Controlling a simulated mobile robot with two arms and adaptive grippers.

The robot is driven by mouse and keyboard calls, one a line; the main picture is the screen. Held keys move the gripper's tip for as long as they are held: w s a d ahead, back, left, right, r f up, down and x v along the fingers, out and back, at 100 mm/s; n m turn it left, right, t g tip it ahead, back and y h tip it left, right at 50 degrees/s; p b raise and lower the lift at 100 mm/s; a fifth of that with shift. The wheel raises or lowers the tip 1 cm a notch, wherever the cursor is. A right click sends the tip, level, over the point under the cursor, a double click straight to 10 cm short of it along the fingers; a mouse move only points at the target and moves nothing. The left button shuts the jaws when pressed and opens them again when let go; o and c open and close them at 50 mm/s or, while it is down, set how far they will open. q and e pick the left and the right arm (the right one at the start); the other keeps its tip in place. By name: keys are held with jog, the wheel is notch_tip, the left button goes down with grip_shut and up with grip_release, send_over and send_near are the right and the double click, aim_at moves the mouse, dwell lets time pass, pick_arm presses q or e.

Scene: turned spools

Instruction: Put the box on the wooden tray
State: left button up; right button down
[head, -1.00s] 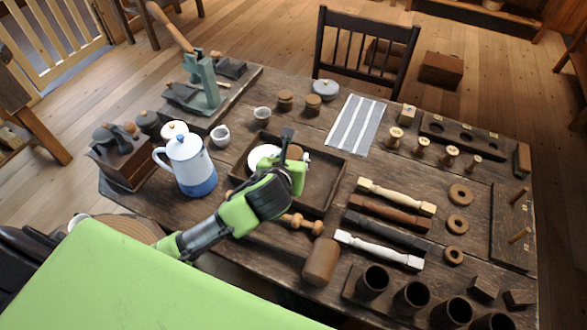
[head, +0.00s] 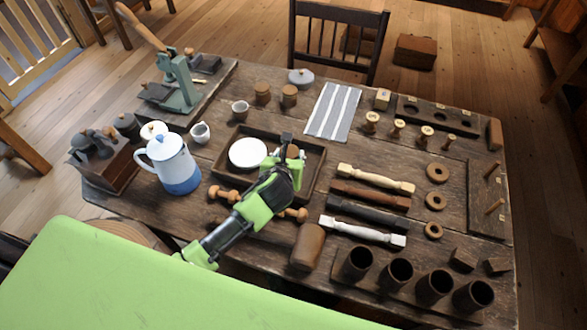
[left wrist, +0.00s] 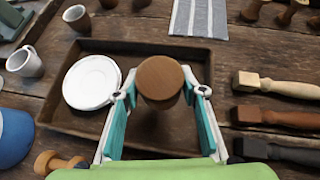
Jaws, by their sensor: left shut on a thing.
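The box, a small piece with a round brown wooden top (left wrist: 160,78), is between the fingers of my left gripper (left wrist: 162,105); its lower part is mostly hidden. In the head view my left gripper (head: 288,160) is over the right part of the wooden tray (head: 262,134), shut on the box. The tray is dark, square and low-walled, and also shows in the left wrist view (left wrist: 130,45). I cannot tell whether the box touches the tray floor. A white saucer (head: 248,153) lies in the tray's left part. My right gripper is out of view.
A blue-and-white pot (head: 173,165) and a cup (head: 200,132) stand left of the tray. Two wooden jars (head: 276,95) and a striped cloth (head: 331,112) are behind it. Turned spindles (head: 371,188) lie to its right, a mallet (head: 307,247) in front.

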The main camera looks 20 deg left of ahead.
pick_arm(q)
jog(key=shift+s+d+f, duration=0.2)
jog(key=shift+d+f, duration=0.25)
jog(key=shift+f, duration=0.3)
jog(key=f, duration=0.2)
jog(key=d+f, duration=0.1)
jog(key=shift+s+f, duration=0.3)
jog(key=shift+f, duration=0.2)
jog(key=shift+a, duration=0.1)
jog(key=o, duration=1.2)
jog(key=shift+f, duration=0.1)
jog(key=v, duration=1.2)
